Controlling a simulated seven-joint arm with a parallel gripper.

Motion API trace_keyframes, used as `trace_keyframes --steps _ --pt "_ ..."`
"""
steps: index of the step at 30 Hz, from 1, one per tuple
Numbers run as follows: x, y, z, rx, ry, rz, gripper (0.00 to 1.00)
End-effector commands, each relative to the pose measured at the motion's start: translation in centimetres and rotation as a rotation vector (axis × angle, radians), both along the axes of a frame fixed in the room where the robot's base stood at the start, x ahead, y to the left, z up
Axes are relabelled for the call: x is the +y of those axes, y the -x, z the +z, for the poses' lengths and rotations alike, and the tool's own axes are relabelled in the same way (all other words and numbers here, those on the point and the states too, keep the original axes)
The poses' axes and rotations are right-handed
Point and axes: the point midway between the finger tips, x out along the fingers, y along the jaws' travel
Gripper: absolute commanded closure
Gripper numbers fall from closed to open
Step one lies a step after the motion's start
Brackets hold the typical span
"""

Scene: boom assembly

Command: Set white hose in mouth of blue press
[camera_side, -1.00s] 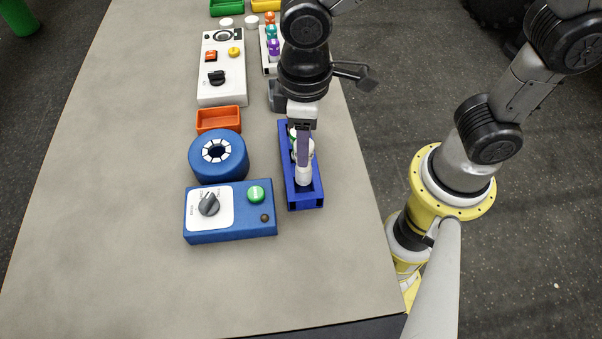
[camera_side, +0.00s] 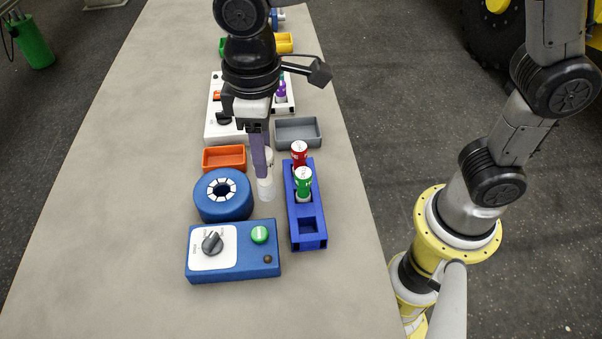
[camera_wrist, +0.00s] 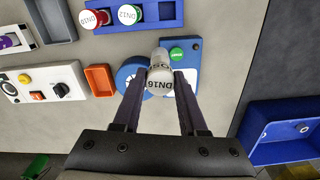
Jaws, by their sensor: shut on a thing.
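My gripper (camera_side: 259,165) is shut on the white hose (camera_side: 266,189) and holds it upright, between the blue press and the blue rack in the side view. In the wrist view, the white hose (camera_wrist: 160,69) is between the fingers (camera_wrist: 158,92) and reads DN16. The blue press (camera_side: 236,207) is a round body with a ring of white jaws around a dark mouth, just left of the hose. In the wrist view, the hose and left finger partly cover the press (camera_wrist: 126,73). The hose appears outside the mouth.
The blue rack (camera_side: 309,241) holds a red and a green hose; its near slot is empty. A blue control box (camera_side: 232,270) with knob and green button stands in front of the press. An orange tray (camera_side: 224,158) and grey tray (camera_side: 298,132) lie behind. The left tabletop is clear.

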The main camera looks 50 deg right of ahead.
Motion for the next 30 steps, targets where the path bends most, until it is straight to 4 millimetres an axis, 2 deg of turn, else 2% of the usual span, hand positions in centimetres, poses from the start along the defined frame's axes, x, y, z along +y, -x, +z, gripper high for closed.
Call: trace_keyframes --steps 1,6,12,16,30 --pt "0.6 -1.8 0.6 -0.005 -0.004 -0.004 1.0" --pt "1.9 -6.6 1.8 -0.009 -0.006 -0.014 1.0" --pt "2.4 -10.9 1.4 -0.014 -0.008 -0.045 1.0" --pt "2.1 -11.7 0.4 -0.002 -0.001 -0.06 1.0" --pt "1.9 -11.7 -3.3 0.005 0.003 -0.065 1.0"
